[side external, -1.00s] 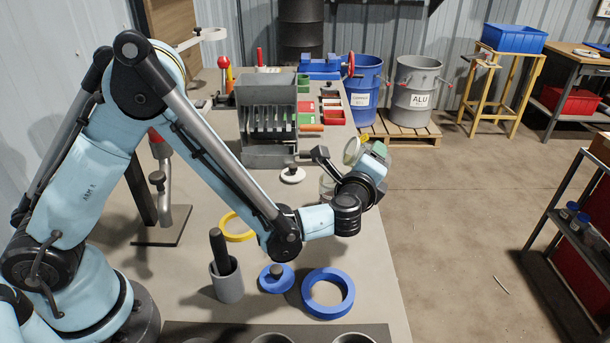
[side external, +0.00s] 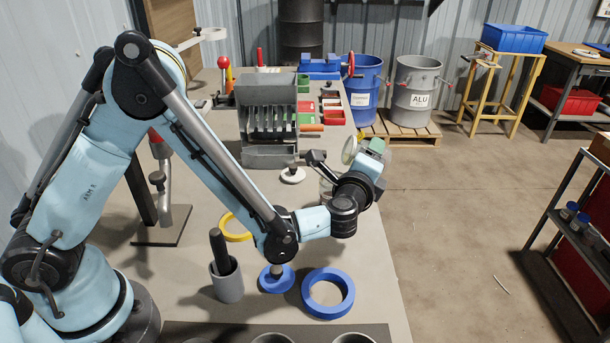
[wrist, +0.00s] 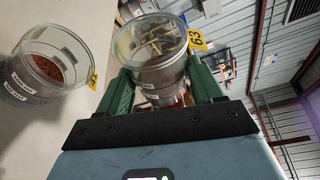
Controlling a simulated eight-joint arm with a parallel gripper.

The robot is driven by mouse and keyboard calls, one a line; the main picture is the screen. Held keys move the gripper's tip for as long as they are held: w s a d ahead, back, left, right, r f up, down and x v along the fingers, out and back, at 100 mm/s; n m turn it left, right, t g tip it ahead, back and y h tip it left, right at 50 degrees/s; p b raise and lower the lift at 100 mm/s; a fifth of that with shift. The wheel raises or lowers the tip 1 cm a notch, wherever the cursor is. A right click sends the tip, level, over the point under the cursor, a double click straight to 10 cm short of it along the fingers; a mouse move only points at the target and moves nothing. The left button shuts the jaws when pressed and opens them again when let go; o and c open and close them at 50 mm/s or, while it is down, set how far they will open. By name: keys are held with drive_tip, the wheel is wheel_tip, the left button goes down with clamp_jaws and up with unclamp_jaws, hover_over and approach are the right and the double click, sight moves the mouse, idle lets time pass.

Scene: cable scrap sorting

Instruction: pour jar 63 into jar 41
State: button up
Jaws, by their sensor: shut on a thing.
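Jar 63 (wrist: 150,45) is a clear glass jar with a yellow 63 tag and yellowish scrap pieces inside. My gripper (wrist: 162,80) has its green fingers shut on either side of it. In the side external view, jar 63 (side external: 349,150) is held tilted above the table, its round rim facing left. Jar 41 (wrist: 45,70) is an open glass jar with reddish-brown scrap low inside, to the left of jar 63 in the wrist view; its yellow tag is partly cut by blur. In the side external view jar 41 (side external: 325,188) is mostly hidden behind my wrist.
A grey slotted rack (side external: 268,120) stands behind on the table. A blue ring (side external: 328,312), a yellow ring (side external: 228,232), a grey cup (side external: 227,283) with a dark rod and a blue round-based piece (side external: 270,283) are nearer. The table's right edge is close to my wrist.

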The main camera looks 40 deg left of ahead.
drive_tip(key=shift+s+a+r+n+t, duration=0.35)
drive_tip(key=shift+s+r+n+t, duration=0.05)
drive_tip(key=shift+n, duration=0.4)
idle(0.4)
drive_tip(key=shift+s+a+f+n+t, duration=0.15)
drive_tip(key=shift+f+n+t, duration=0.2)
drive_tip(key=shift+n, duration=0.35)
idle(0.4)
drive_tip(key=shift+s+a+r+n+t+y, duration=0.15)
drive_tip(key=shift+r+n+t+y, duration=0.15)
drive_tip(key=shift+n, duration=0.6)
drive_tip(key=shift+s+a+f+n+b, duration=0.2)
drive_tip(key=shift+f+n+b, duration=0.25)
drive_tip(key=shift+n, duration=0.35)
idle(0.5)
drive_tip(key=shift+t+y+b, duration=0.25)
drive_tip(key=shift+y+b, duration=0.05)
idle(0.5)
drive_tip(key=shift+w+d+r+m, duration=0.1)
drive_tip(key=shift+w+r+m, duration=0.05)
drive_tip(key=shift+r+m, duration=0.4)
drive_tip(key=shift+w+d+f+m+g+h, duration=0.15)
drive_tip(key=shift+f+m+g+h, duration=0.2)
drive_tip(key=shift+m, duration=0.4)
